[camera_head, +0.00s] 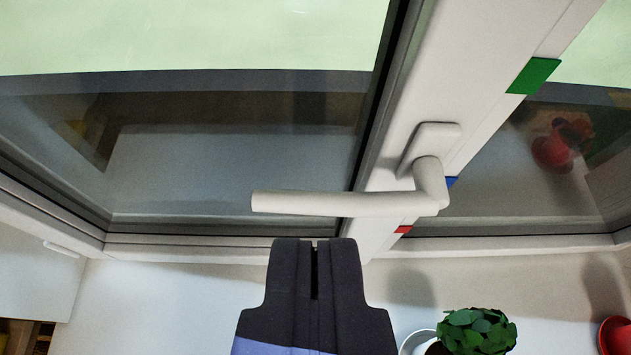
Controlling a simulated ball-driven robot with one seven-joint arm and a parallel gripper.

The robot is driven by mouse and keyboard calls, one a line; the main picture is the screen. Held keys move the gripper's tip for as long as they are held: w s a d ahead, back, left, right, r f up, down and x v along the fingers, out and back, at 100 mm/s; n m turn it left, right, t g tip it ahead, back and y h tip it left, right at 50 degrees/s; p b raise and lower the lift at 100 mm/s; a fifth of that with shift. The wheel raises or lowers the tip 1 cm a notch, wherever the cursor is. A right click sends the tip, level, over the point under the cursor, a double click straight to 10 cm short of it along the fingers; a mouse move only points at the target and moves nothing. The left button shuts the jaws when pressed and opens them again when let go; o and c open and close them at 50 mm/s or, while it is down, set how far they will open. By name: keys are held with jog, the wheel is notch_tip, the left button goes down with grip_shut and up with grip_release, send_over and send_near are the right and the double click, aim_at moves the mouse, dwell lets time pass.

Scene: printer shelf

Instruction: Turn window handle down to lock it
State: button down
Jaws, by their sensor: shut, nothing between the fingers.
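The white window handle (335,203) is mounted on the white window frame (450,75). Its lever points left, nearly level in the picture, from the base plate (432,138). My dark gripper (314,243) is at the bottom centre, just below the lever in the picture. Its fingers are shut with only a thin slit between them, and they hold nothing. A small gap shows between the fingertips and the lever; I cannot tell how far apart they are in depth.
Green (533,76), blue (452,182) and red (403,229) marks sit along the frame. A leafy green plant (478,331) stands on the white sill (200,300) at the lower right, near a red object (615,337). The sill left of my gripper is clear.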

send_over(317, 203)
jog(key=s, duration=0.3)
notch_tip(317, 203, down, 3)
jog(key=f, duration=0.2)
jog(key=w+f+p, duration=0.1)
jog(key=f, duration=0.1)
jog(key=shift+a+f, duration=0.1)
jog(key=shift+f, duration=0.1)
